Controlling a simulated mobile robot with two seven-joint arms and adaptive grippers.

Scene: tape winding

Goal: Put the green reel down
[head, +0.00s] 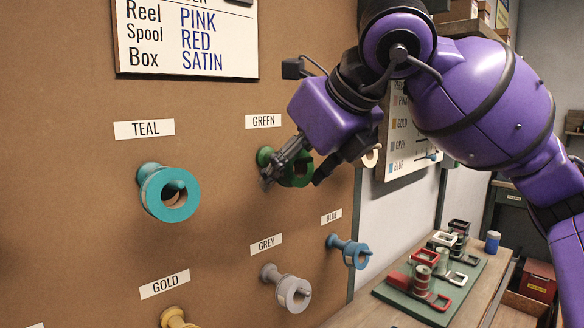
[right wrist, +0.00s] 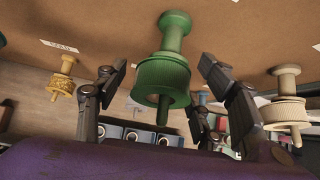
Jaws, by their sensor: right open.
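The green reel (head: 299,172) sits on the green peg (head: 265,156) under the GREEN label (head: 263,121) on the brown board. My right gripper (head: 294,177) is at the reel, its dark fingers on either side and partly covering it. In the right wrist view the green reel (right wrist: 163,80) is on its peg, whose tip sticks out past it. My right gripper (right wrist: 164,78) is open there, with a visible gap between each finger and the reel. My left gripper is not in view.
The teal reel (head: 168,195), grey reel (head: 293,294) and blue reel (head: 356,256) hang on pegs nearby. A gold peg (head: 175,318) is at the bottom. A workbench (head: 372,308) stands at right with a green mat (head: 452,300) holding red, black and white parts.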

